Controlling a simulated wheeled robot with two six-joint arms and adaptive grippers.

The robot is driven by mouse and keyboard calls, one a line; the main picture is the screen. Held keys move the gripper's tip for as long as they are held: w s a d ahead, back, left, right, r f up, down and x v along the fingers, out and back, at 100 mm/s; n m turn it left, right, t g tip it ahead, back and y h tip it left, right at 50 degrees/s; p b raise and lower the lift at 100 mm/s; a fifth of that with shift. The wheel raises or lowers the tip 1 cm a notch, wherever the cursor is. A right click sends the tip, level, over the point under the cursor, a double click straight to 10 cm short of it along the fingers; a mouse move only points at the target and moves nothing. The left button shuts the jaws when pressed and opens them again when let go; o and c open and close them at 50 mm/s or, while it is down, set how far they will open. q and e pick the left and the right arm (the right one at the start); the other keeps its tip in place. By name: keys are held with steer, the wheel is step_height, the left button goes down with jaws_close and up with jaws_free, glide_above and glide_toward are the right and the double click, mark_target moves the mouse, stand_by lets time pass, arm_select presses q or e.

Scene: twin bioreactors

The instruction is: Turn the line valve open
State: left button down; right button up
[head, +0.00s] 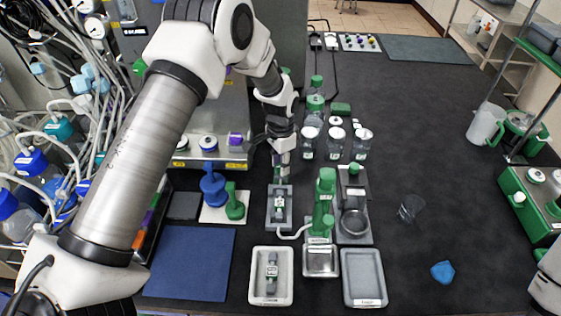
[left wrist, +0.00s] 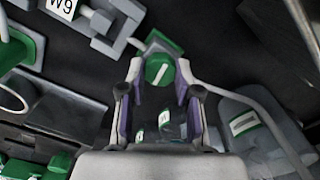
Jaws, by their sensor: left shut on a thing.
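The line valve has a round green knob (left wrist: 158,68) with a white line across its face, which runs diagonally in the left wrist view. In that view the knob lies between the two fingertips of my left gripper (left wrist: 157,84), which is shut on it. In the head view the left gripper (head: 280,166) points down behind a grey plate (head: 271,219) with a small fitting. There the fingers and arm largely hide the knob. My right gripper is out of view.
A tall green-topped device (head: 324,203) and a dark stand with a round dish (head: 354,223) are right of the valve. A blue piece and a green piece stand on a white pad (head: 213,213) at left. Bottles stand behind; the right of the bench is mostly clear.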

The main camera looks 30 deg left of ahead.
arm_select(q)
steer(key=n+p, duration=0.1)
steer(key=n, duration=0.3)
steer(key=shift+s, duration=0.1)
steer(key=n, duration=0.4)
steer(key=shift+p, duration=0.35)
steer(key=n, duration=0.3)
steer(key=shift+f+n+p, duration=0.1)
steer(key=shift+n+p, duration=0.2)
steer(key=shift+n, duration=2)
steer(key=shift+d, duration=0.1)
steer(key=c, duration=0.8)
jaws_free()
steer(key=shift+p, duration=0.3)
